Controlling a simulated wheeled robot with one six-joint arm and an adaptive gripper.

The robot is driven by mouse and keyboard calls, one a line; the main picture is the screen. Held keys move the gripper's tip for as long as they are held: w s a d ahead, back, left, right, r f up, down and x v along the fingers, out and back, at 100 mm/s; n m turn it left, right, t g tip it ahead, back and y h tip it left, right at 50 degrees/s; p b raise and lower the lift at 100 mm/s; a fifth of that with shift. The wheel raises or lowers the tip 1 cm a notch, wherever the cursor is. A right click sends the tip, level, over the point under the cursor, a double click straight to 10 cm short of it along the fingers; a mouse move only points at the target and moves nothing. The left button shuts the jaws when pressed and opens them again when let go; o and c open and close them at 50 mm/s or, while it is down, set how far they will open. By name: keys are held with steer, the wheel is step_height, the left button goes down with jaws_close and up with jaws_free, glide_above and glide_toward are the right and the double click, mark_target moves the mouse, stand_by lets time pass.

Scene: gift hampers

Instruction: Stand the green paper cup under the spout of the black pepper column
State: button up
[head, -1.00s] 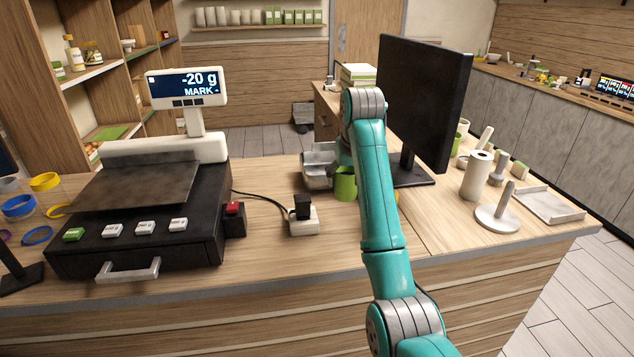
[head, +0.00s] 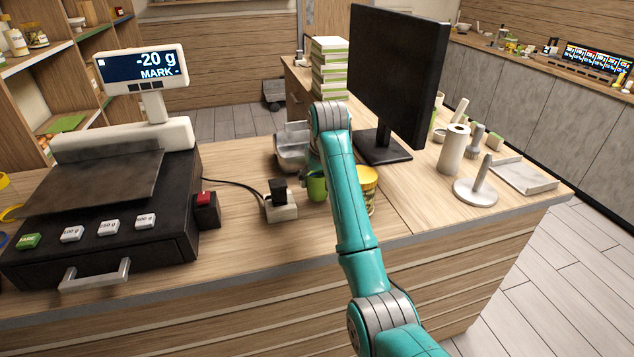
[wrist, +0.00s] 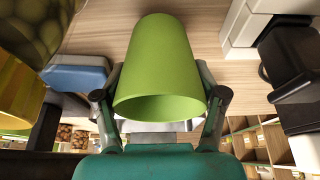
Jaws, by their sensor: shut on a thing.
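The green paper cup (wrist: 160,55) is between the fingers of my gripper (wrist: 160,98) in the wrist view, which are closed on its sides. Its open rim faces the wrist camera. In the head view the cup (head: 317,189) shows just left of my arm, over the counter beside the black plug; I cannot tell if it touches the counter. My arm hides most of my gripper there. I cannot make out a black pepper column or its spout in either view.
A yellow-topped container (head: 367,178) stands right of my arm. A monitor (head: 398,75) stands behind it. A white block with a black plug (head: 281,207) and a grey metal tray (head: 291,150) are close to the cup. A scale (head: 110,205) fills the left.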

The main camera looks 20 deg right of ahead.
steer(key=shift+f, duration=0.65)
steer(key=o, duration=0.9)
steer(key=shift+o, duration=0.2)
